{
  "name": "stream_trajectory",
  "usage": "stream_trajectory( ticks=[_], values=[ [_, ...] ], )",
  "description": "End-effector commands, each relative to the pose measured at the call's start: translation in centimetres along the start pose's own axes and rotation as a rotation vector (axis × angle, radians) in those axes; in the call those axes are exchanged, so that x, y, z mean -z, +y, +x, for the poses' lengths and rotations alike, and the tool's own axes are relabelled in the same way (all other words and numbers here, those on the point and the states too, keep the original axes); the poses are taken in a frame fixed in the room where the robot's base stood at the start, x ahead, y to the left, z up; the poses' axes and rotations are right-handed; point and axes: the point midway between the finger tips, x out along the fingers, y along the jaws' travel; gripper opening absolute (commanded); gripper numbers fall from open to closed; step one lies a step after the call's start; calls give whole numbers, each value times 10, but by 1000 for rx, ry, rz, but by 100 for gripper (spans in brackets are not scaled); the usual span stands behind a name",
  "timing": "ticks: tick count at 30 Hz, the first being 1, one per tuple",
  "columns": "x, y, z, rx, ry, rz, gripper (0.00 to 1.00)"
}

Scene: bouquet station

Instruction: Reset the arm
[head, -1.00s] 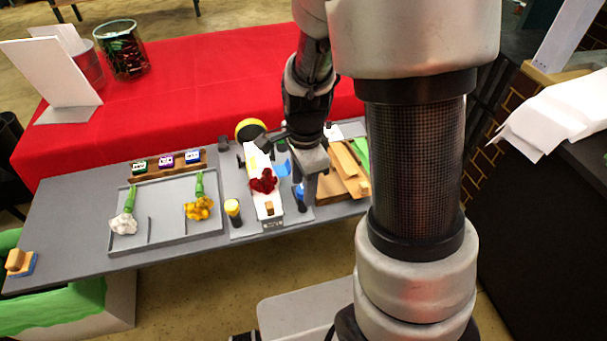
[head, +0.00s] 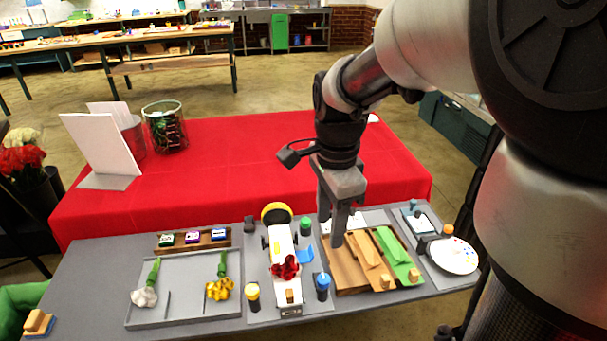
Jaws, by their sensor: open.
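My gripper (head: 338,236) hangs pointing down on the right half of the grey table (head: 95,275), over the back left part of a brown wooden tray (head: 352,288). Nothing shows between its fingers. Whether the fingertips touch the tray, I cannot tell. My arm reaches in from the upper right. A dark red flower (head: 285,267) lies on a white stand (head: 279,243) left of the gripper. A white flower (head: 144,297) and a yellow flower (head: 219,289) with green stems lie in a grey tray (head: 187,317) further left.
Yellow-capped (head: 252,291) and blue-capped (head: 322,282) bottles stand near the front. A white round plate (head: 453,255) lies at the right. Behind, a red-covered table (head: 240,150) holds a white board (head: 102,145) and a glass vase (head: 164,127); its middle is clear.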

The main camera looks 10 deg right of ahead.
Motion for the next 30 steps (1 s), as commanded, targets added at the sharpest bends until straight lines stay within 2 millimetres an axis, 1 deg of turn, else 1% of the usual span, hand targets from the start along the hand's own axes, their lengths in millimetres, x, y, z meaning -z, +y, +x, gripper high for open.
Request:
stream_trajectory(
  ticks=[10, 11, 14, 17, 18, 20, 21, 25, 27, 30],
  values=[
    [0, 0, -3, 2, 0, -4, 43],
    [0, 1, -5, 6, -1, -13, 43],
    [-1, 9, -23, 43, -6, -110, 43],
    [-3, 25, -55, 119, 4, -323, 43],
    [-5, 34, -69, 155, 18, -432, 43],
    [-6, 48, -89, 207, 53, -607, 43],
    [-8, 57, -100, 238, 84, -721, 43],
    [-11, 84, -127, 304, 207, -1055, 43],
    [-12, 95, -135, 319, 271, -1193, 43],
    [-13, 104, -141, 324, 340, -1327, 43]
  ],
)
